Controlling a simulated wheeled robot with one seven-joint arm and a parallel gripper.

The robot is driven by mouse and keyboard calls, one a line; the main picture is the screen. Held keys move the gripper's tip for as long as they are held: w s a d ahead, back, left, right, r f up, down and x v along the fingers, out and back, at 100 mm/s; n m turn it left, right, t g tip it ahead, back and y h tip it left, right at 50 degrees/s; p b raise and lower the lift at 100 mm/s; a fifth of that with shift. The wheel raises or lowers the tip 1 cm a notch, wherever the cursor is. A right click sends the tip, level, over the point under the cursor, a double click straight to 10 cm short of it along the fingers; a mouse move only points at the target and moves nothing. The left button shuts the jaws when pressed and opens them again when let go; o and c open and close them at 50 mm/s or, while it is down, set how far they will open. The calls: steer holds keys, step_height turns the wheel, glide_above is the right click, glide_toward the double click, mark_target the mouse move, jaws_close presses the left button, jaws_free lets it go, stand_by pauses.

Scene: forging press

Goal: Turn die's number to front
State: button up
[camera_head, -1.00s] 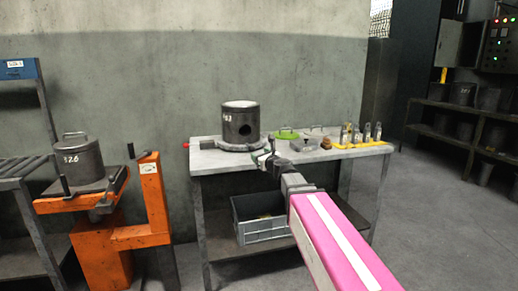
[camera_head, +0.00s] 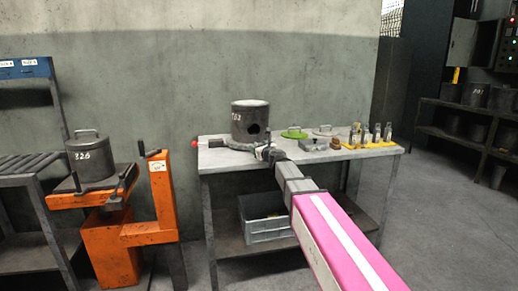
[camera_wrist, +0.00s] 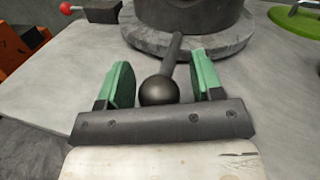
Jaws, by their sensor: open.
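The die (camera_head: 250,110) is a dark grey cylinder with a white number at the left of its visible side and a round hole right of it. It stands on a round turntable (camera_wrist: 220,48) on the workbench (camera_head: 220,160). A dark rod handle with a black ball end (camera_wrist: 159,90) sticks out from the turntable towards me. My gripper (camera_wrist: 160,62) is open, its green-padded fingers either side of the handle, the ball between them near the palm. In the head view my gripper (camera_head: 267,153) is at the turntable's front right, its fingers hard to make out.
Green (camera_head: 294,133) and grey (camera_head: 325,131) lids and a yellow tray (camera_head: 372,143) of small bottles lie right of the die. A red-knobbed lever (camera_head: 194,143) is at the bench's left end. A grey crate (camera_head: 265,228) sits below. An orange stand (camera_head: 165,200) holds a pot marked 326.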

jaws_close()
steer(key=shift+w+d+n+g+y, duration=0.45)
steer(key=shift+d+n+y, duration=0.1)
steer(key=shift+d, duration=0.45)
steer(key=shift+w+d+n+g+y, duration=0.45)
steer(key=shift+d+y, duration=0.15)
steer(key=shift+d, duration=0.4)
steer(key=shift+w+d+n+g+y, duration=0.45)
steer(key=shift+d+n+y, duration=0.1)
steer(key=shift+d, duration=0.45)
steer(key=w+d, duration=0.6)
steer(key=shift+d, duration=0.15)
steer(key=shift+w+d, duration=0.55)
steer(key=shift+w, duration=0.2)
jaws_free()
